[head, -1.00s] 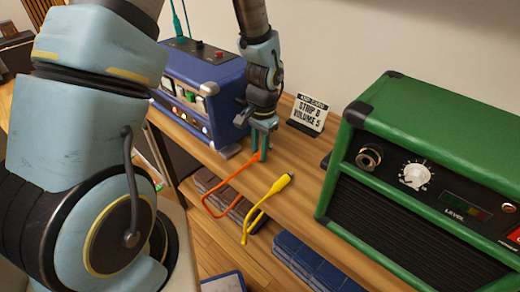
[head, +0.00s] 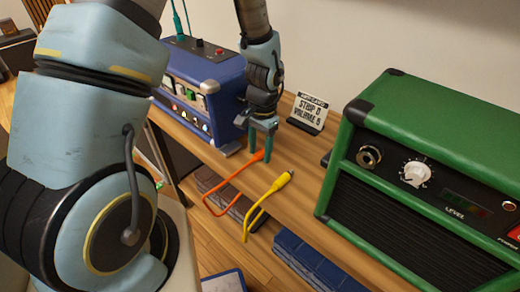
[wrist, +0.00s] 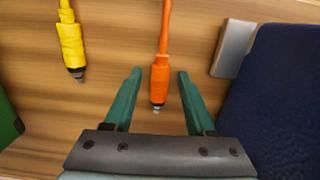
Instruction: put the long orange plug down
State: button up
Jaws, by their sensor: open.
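The orange plug (wrist: 160,84) lies on the wooden shelf, its metal tip pointing toward my gripper in the wrist view. Its orange cable (head: 219,195) loops over the shelf's front edge. My gripper (wrist: 158,72) is open, with one finger on each side of the plug and a visible gap on both sides. In the head view my gripper (head: 261,145) is low over the shelf between the two amps, and its fingers partly hide the orange plug (head: 259,156).
A yellow plug (head: 282,181) lies close by on the shelf (head: 308,182); it also shows in the wrist view (wrist: 72,45). A blue amp (head: 215,85) stands left, a green amp (head: 440,110) right. A small sign (head: 310,111) stands behind.

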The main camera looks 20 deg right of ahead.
aim_at(262, 151)
notch_tip(262, 151, up, 12)
jog(key=b, duration=0.1)
jog(key=shift+w+d, duration=0.25)
jog(key=shift+d, duration=0.1)
jog(key=shift+r, duration=0.1)
